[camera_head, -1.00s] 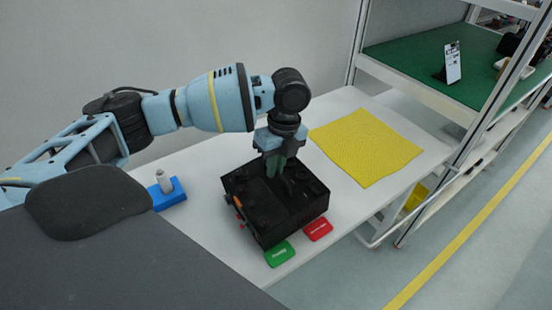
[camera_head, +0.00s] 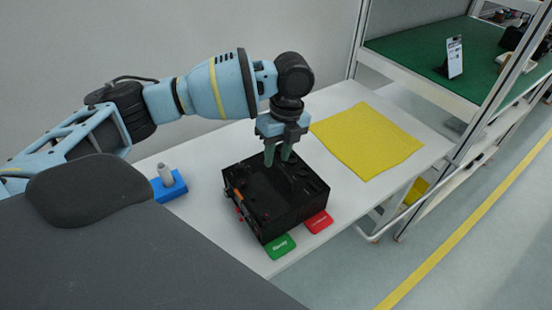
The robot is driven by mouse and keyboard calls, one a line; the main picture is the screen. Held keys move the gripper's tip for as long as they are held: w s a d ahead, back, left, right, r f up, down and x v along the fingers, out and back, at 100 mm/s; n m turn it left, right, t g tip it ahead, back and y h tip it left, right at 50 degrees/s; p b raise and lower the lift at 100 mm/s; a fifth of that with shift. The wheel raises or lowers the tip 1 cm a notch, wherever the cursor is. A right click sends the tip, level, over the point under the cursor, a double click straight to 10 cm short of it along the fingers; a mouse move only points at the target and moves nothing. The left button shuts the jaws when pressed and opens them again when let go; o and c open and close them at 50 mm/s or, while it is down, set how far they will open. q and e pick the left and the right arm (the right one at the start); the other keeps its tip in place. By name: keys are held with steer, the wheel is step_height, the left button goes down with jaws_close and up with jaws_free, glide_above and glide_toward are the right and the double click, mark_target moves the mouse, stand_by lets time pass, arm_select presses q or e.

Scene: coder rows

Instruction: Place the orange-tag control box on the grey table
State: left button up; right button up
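The black control box (camera_head: 270,210) with an orange tag (camera_head: 238,193) on its left side sits on the light grey-white table (camera_head: 235,250). My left gripper (camera_head: 278,160) points down over the back part of the box. Its two green fingers are spread with a gap between them, and their tips are at or just above the box top; contact is hard to tell. Nothing shows between the fingers. My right gripper is not in view.
A yellow mat (camera_head: 367,140) lies to the right. A blue block with a grey peg (camera_head: 169,187) stands left. A shelf rack (camera_head: 430,75) stands at right.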

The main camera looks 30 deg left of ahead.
arm_select(q)
step_height(320, 180, up, 10)
steer(key=w, duration=0.1)
steer(key=shift+w+d+f, duration=0.2)
steer(key=shift+w+d, duration=0.05)
steer(key=shift+d, duration=0.05)
stand_by(0.4)
